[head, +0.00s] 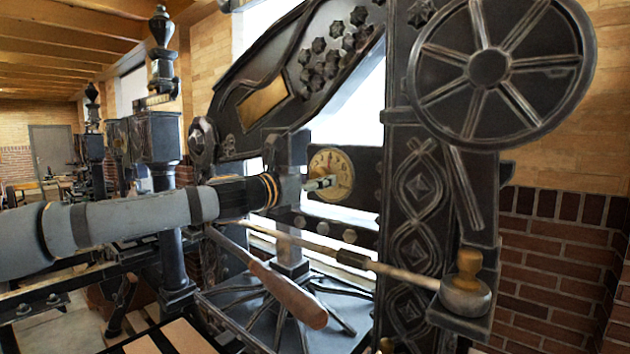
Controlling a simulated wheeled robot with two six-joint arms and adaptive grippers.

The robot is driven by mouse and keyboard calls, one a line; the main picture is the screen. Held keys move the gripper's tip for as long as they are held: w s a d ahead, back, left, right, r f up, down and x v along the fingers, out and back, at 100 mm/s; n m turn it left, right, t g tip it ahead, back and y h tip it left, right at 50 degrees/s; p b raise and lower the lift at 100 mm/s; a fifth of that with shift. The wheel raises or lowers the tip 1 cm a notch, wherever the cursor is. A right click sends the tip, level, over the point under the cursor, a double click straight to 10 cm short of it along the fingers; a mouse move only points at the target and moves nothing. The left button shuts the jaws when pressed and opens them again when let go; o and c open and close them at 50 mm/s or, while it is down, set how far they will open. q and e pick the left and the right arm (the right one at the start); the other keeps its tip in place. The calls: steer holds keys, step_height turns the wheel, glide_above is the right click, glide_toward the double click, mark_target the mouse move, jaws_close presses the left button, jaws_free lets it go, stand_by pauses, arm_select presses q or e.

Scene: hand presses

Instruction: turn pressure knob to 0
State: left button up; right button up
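A round gold dial (341,168) with dark numerals around its face is mounted on the dark crossbar of the press, right of the picture's middle. My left arm reaches in from the left. The tip of my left gripper (320,183) shows in front of the lower left of the dial, close to its centre. Most of this gripper is hidden behind a dark metal block of the press, and the tip covers the dial's middle. I cannot tell whether it touches or holds a knob there. My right gripper is not in view.
The press has a large spoked handwheel (488,68) at upper right and an ornate dark upright (413,215). A long wooden-handled bar (292,295) crosses below my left arm. A round wooden-topped stamp (466,285) sits on a small ledge at lower right.

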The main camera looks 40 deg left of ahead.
arm_select(q)
steer(key=c, duration=0.3)
steer(key=shift+n, duration=0.3)
steer(key=shift+d+r+n+p, duration=0.1)
steer(key=shift+n+p, duration=1.15)
steer(key=shift+n, duration=4.6)
steer(key=shift+r+n+p, duration=0.1)
steer(key=shift+n+p, duration=1.1)
steer(key=shift+n, duration=4.65)
steer(key=o, duration=1.1)
